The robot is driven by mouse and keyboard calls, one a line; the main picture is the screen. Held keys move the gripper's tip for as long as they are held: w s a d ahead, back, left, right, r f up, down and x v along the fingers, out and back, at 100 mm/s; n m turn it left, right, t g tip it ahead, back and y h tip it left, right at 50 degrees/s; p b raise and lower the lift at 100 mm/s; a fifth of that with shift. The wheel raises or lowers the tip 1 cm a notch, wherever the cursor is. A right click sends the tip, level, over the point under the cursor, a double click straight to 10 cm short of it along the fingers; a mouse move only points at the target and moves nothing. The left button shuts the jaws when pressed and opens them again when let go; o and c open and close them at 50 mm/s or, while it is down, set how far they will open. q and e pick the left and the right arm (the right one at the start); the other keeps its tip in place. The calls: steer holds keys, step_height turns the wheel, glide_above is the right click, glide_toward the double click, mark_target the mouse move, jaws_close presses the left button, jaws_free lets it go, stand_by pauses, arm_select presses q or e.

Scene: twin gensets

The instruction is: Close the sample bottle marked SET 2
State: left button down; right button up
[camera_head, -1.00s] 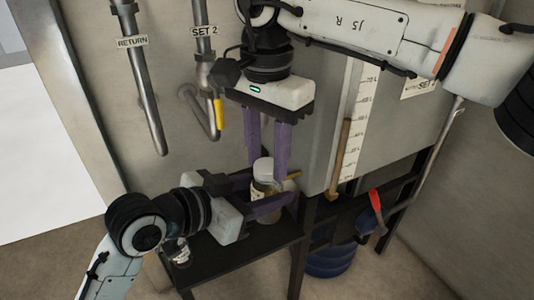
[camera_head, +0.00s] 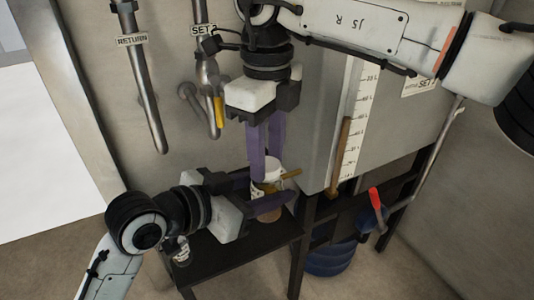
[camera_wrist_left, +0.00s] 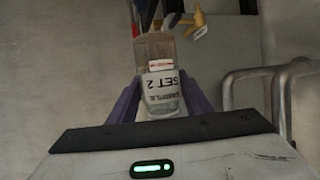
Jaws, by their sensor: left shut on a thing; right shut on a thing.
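The sample bottle (camera_head: 272,188) stands upright over the dark stand, partly hidden by fingers. In the left wrist view its label (camera_wrist_left: 160,88) reads SET 2, upside down. My left gripper (camera_head: 276,196) comes in from the left and is shut around the bottle's body, its purple fingers on either side. My right gripper (camera_head: 268,168) points down from above and is shut on the white cap (camera_head: 271,164) at the bottle's top. Its fingers hide part of the cap, so I cannot tell how the cap sits on the neck.
A dark stand (camera_head: 235,258) lies below, with a small jar (camera_head: 181,250) at its left. Pipes tagged RETURN (camera_head: 132,40) and SET 2 (camera_head: 203,30) run down the wall. A grey tank (camera_head: 390,125) with a level scale stands right.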

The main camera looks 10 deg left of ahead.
steer(key=m, duration=0.4)
steer(key=shift+m, duration=0.3)
steer(key=m, duration=0.3)
steer(key=o, duration=1.2)
steer(key=shift+o, duration=0.2)
step_height(320, 180, up, 12)
